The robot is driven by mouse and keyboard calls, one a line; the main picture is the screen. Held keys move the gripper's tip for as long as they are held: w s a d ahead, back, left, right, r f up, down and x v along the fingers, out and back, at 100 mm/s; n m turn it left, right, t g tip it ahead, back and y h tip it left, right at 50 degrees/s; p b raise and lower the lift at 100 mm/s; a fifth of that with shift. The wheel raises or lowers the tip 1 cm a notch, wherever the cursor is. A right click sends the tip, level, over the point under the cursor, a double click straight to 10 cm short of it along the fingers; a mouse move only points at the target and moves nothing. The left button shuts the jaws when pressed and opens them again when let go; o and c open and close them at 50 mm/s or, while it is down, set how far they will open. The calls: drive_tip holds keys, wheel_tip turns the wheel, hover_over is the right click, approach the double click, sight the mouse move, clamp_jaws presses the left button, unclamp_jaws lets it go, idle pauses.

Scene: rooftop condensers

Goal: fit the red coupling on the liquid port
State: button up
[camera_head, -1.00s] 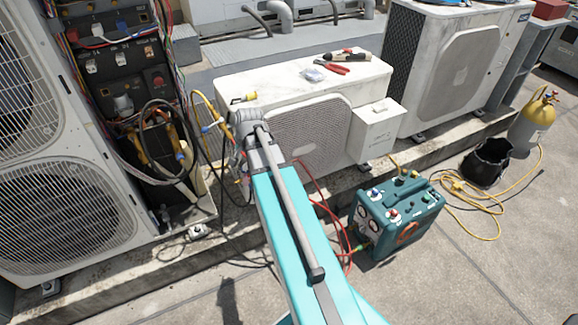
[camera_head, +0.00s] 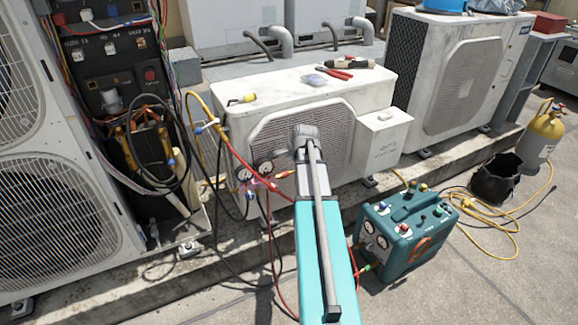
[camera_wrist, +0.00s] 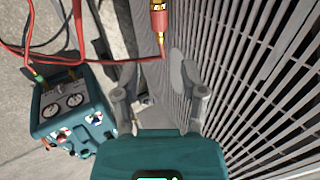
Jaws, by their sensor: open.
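The red coupling (camera_wrist: 158,17), a red sleeve with brass ends, shows at the top of the wrist view, beside the condenser's grille. My gripper (camera_wrist: 158,98) is open, its two grey fingers apart with nothing between them. The coupling appears just beyond the fingertips, apart from them. A red hose (camera_wrist: 105,60) runs left from near the coupling. In the head view the red hose (camera_head: 277,188) passes left of my arm, and my arm hides the gripper's fingers. I cannot make out the liquid port in either view.
The white condenser (camera_head: 295,85) stands close, its grille (camera_wrist: 262,75) filling the wrist view's right side. Gauges (camera_head: 245,174) and hoses hang at its left. The teal recovery unit (camera_head: 405,235) is right of my arm. Red pliers (camera_head: 334,73) lie on top. The open electrical panel is left.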

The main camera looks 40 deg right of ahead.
sight(283, 173)
drive_tip(key=shift+f, duration=0.1)
idle(0.3)
drive_tip(key=b+x, duration=1.2)
drive_tip(key=x, duration=0.1)
drive_tip(key=shift+w+f, duration=0.2)
idle(0.3)
idle(0.4)
drive_tip(key=shift+w+d, duration=0.1)
clamp_jaws()
